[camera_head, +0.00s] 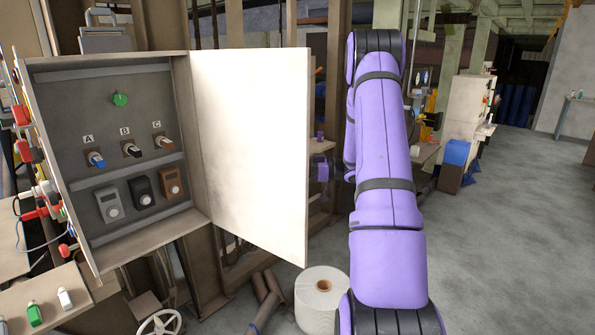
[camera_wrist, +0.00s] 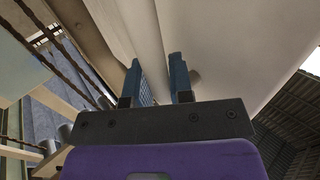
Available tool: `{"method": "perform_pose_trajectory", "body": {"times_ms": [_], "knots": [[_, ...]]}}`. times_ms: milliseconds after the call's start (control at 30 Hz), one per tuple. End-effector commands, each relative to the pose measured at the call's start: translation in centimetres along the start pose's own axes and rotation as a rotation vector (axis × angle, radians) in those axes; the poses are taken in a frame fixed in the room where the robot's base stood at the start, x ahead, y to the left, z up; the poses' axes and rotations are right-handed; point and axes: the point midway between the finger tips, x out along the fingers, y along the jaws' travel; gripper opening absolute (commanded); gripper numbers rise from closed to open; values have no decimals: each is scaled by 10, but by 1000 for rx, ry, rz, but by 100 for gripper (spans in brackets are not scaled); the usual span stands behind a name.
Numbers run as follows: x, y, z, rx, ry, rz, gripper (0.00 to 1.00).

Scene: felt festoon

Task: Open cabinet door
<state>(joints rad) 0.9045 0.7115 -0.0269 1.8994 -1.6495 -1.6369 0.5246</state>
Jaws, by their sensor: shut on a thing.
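The cabinet door (camera_head: 250,140) stands wide open, swung out to the right of the cabinet (camera_head: 125,160). Its pale flat face is toward the head camera. In the wrist view, my gripper (camera_wrist: 157,66) has its two blue fingers on either side of a pale edge of the door (camera_wrist: 215,45), and it is shut on it. In the head view, the fingers are hidden behind the door; only a purple part of my wrist shows past its right edge.
Inside the cabinet are a green knob (camera_head: 121,99), several switches marked A, B and C, and small boxes below. A large white roll (camera_head: 322,297) stands on the floor under the door. Clear grey floor (camera_head: 500,240) lies to the right.

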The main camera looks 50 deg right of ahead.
Motion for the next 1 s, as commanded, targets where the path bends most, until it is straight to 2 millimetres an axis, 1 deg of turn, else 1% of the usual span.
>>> {"method": "perform_pose_trajectory", "body": {"times_ms": [267, 300, 367, 400, 667, 767, 867, 1000], "knots": [[0, 0, 0, 3, 2, -2, 0], [0, 0, 0, 3, 2, -2, 23], [0, 0, 0, 3, 2, -1, 37], [0, 0, 0, 3, 1, -1, 46], [0, 0, 0, 1, 1, -1, 46], [-4, 0, 0, 1, 0, 0, 46], [-15, 0, 0, 1, -1, 1, 46], [-41, 1, 1, 1, -1, 3, 46]]}}
